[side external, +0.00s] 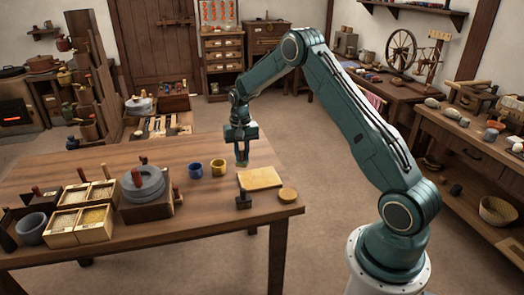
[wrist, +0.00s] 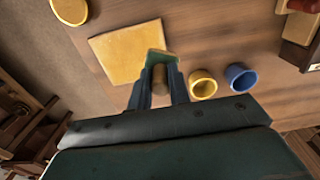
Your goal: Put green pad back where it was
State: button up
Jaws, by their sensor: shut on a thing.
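My gripper (side external: 241,158) is above the back edge of the table, beside the yellow cup and behind the tan board. In the wrist view my gripper (wrist: 160,80) is shut on a brown upright handle with a green pad (wrist: 158,56) at its far end. The pad's underside is hidden, and whether it touches the table is unclear. The tan square board (side external: 260,178) lies flat and also shows in the wrist view (wrist: 122,50). A dark block with a handle (side external: 243,201) stands in front of the board.
A yellow cup (side external: 219,168) and a blue cup (side external: 195,170) stand left of the gripper. A round tan disc (side external: 288,194) lies near the right table edge. A stone quern (side external: 142,187) and wooden boxes of grain (side external: 82,212) fill the left. Bare tabletop shows between them.

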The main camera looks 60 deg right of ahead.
jog(key=shift+s+r, duration=0.35)
jog(key=shift+r, duration=0.15)
jog(key=s+a+r+n, duration=0.3)
jog(key=s+r+n, duration=0.2)
jog(key=s+r, duration=0.55)
jog(key=f, duration=1.7)
jog(key=shift+s+a, duration=0.1)
jog(key=shift+s, duration=0.1)
jog(key=shift+f, duration=0.1)
jog(key=shift+f, duration=1.85)
jog(key=shift+f, duration=0.1)
jog(key=o, duration=0.9)
